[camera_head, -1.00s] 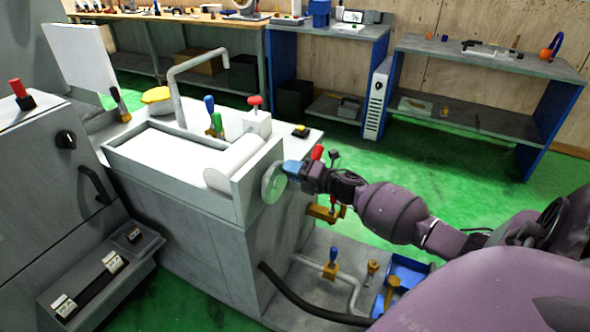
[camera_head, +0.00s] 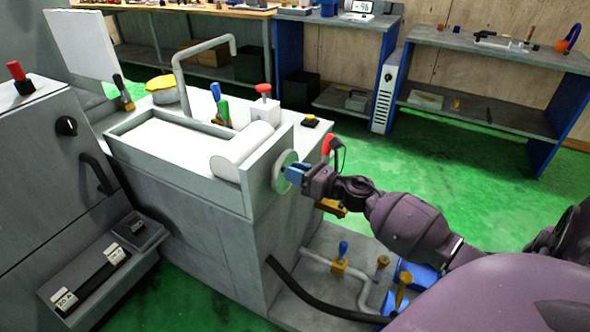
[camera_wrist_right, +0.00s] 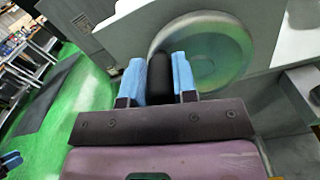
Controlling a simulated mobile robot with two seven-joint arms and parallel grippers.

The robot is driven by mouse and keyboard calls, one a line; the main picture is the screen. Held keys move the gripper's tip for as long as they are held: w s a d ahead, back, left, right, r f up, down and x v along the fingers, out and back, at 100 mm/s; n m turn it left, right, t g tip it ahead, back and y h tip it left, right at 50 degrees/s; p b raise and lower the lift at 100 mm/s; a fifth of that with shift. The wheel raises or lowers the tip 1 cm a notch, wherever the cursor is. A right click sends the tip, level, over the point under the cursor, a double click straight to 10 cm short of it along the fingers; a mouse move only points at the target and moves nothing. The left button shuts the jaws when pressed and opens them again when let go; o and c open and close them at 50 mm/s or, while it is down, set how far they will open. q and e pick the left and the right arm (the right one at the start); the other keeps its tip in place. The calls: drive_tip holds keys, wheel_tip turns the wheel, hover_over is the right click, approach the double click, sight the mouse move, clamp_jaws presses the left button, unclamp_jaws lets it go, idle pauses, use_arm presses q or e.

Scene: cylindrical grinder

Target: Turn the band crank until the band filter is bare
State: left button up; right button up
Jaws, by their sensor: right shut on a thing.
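The band crank (camera_head: 284,172) is a pale greenish disc on the right end wall of the grey tank (camera_head: 187,190). It fills the upper right of the right wrist view (camera_wrist_right: 215,52). My right gripper (camera_head: 296,174), with blue fingertips, is shut on the crank's black handle (camera_wrist_right: 160,78), near the disc's left edge in the wrist view. In the head view the fingertips hide the handle. The band filter (camera_head: 165,143) is a white sheet lying in the tank, with a white roll (camera_head: 240,152) at its right end.
A red-knobbed fitting (camera_head: 263,100) and blue and green handles (camera_head: 220,105) stand behind the tank. Piping with a blue-handled valve (camera_head: 341,258) and a black hose (camera_head: 310,297) lie low near my right arm. Green floor is open toward the back benches.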

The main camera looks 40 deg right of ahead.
sight(279, 187)
drive_tip(key=n, duration=0.1)
drive_tip(key=f+n+b, duration=0.1)
drive_tip(key=a+f+n+b, duration=0.1)
drive_tip(key=shift+s+a+f+n, duration=0.1)
drive_tip(key=shift+s+f+n, duration=0.05)
drive_tip(key=shift+s+n, duration=0.15)
drive_tip(key=n+b, duration=0.1)
drive_tip(key=f+n+b, duration=0.1)
drive_tip(key=shift+s+a+f+n+b, duration=0.1)
drive_tip(key=shift+a+f+n+b, duration=0.1)
drive_tip(key=shift+a+n+b, duration=0.15)
drive_tip(key=shift+f+n+b, duration=0.2)
drive_tip(key=shift+n+b, duration=0.2)
drive_tip(key=shift+n, duration=0.05)
drive_tip(key=n+b, duration=0.1)
drive_tip(key=f+n+b, duration=0.1)
drive_tip(key=n, duration=0.1)
drive_tip(key=shift+a+b, duration=0.1)
drive_tip(key=shift+b, duration=0.25)
drive_tip(key=shift+f+n+b, duration=0.15)
drive_tip(key=shift+n+b, duration=0.45)
drive_tip(key=shift+n, duration=0.1)
use_arm(q)
drive_tip(key=f, duration=0.1)
drive_tip(key=w+f+m, duration=0.1)
drive_tip(key=f, duration=0.1)
drive_tip(key=d+f+m, duration=0.1)
drive_tip(key=f, duration=0.1)
drive_tip(key=shift+w, duration=0.15)
